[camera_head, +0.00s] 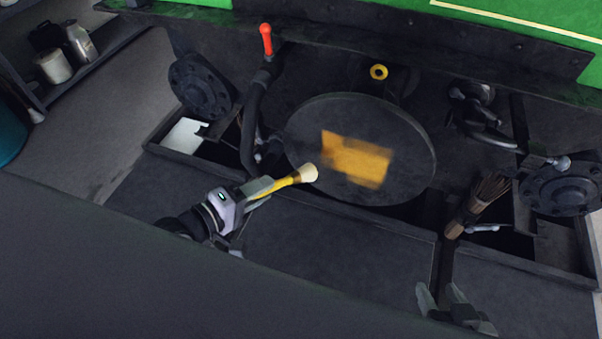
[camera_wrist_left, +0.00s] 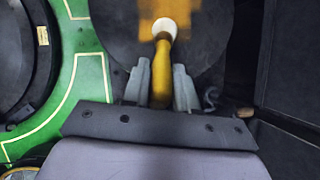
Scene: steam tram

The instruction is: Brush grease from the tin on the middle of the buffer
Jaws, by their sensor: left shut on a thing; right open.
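The buffer (camera_head: 411,137) is a large dark round disc in the middle of the head view. A yellow-orange grease patch (camera_head: 356,158) covers its middle. My left gripper (camera_head: 264,187) is shut on the brush (camera_head: 287,183), which has a yellow handle and pale bristles. The bristle tip (camera_head: 309,173) is near the disc's lower left edge; contact cannot be told. In the left wrist view the brush (camera_wrist_left: 161,75) points up over the disc (camera_wrist_left: 125,35). My right gripper (camera_head: 454,299) is open and empty at the lower right. I cannot identify the grease tin for certain.
A red-tipped lever (camera_head: 266,40) stands left of the buffer. Smaller round dark plates (camera_head: 201,87) flank the disc. A shelf at the far left holds a white container (camera_head: 54,68) and a bottle (camera_head: 79,44).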

